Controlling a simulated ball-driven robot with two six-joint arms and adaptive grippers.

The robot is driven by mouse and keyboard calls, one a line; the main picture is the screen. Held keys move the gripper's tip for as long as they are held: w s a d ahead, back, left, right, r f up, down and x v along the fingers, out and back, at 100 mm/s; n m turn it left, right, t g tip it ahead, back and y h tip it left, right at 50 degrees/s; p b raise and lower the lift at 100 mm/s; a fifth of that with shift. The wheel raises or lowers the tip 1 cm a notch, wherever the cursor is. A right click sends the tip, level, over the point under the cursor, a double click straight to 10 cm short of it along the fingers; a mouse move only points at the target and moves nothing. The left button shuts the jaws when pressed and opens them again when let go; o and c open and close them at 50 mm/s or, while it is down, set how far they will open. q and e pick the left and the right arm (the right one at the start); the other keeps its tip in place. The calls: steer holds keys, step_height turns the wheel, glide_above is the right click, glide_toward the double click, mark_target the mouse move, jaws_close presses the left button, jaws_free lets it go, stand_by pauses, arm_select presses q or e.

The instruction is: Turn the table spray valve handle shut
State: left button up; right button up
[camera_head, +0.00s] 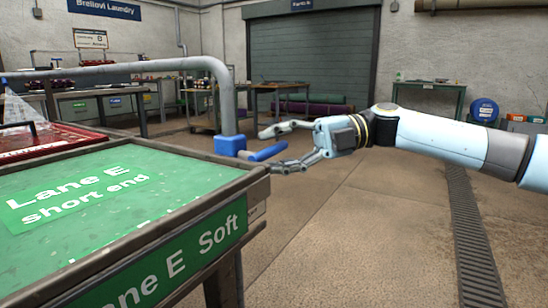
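The blue valve handle (268,152) sticks out to the right from a blue valve body (229,145) at the foot of a grey bent pipe (190,64), near the table's right edge. My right gripper (268,150) reaches in from the right, its two fingers spread, one above and one below the handle. A gap shows between the fingers and the handle, and contact cannot be made out. My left gripper is out of view.
The green-topped table (130,210) marked "Lane E short end" fills the lower left, with a raised rim. A red tray (50,142) lies at its far left. A floor drain grate (472,240) runs at right. The floor between is clear.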

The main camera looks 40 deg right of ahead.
steer(key=shift+w+a, duration=0.1)
steer(key=shift+a, duration=0.1)
jaws_close()
stand_by(0.5)
